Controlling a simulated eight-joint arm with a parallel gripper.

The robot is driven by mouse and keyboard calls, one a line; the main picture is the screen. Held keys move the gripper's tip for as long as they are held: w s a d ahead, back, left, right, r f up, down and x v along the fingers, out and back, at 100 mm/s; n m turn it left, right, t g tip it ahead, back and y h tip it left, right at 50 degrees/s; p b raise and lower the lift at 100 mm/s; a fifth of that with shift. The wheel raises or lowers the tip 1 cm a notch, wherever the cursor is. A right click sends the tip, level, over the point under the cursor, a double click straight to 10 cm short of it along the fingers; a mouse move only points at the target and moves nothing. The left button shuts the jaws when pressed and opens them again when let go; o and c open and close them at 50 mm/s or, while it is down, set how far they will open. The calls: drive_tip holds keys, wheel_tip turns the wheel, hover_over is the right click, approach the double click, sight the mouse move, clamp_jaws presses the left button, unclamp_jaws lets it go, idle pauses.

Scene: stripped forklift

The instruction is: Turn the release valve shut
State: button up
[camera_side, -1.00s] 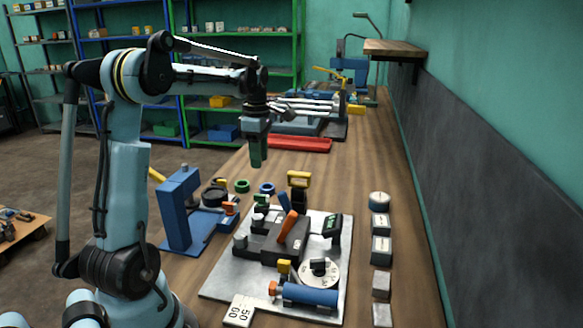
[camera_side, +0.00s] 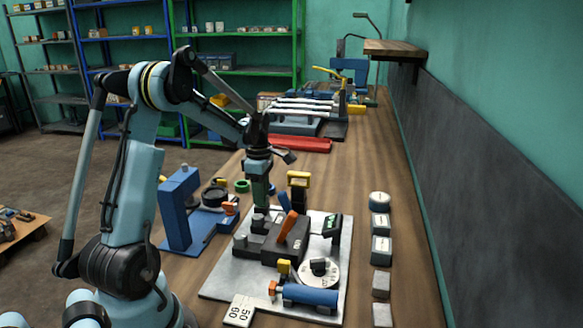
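A light metal plate (camera_side: 218,283) on the bench carries a dark valve block (camera_side: 257,249) with an orange lever (camera_side: 287,226) and small grey-topped knobs. A black knob on a pale marked disc (camera_side: 329,277) stands at the plate's front right. I cannot tell for certain which part is the release valve. My gripper (camera_side: 260,204) points straight down over the back-left of the block, its tips very close to the knobs there. It hides the green-topped part at that spot. I cannot tell whether it touches anything or whether its fingers are apart.
A blue cylinder (camera_side: 310,295) lies along the plate's front, and a yellow-handled part (camera_side: 298,187) stands behind. A black display (camera_side: 333,225) rises at the right. A blue stand (camera_side: 178,210) is at left. Small blocks (camera_side: 381,249) line the right side.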

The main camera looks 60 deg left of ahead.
clamp_jaws()
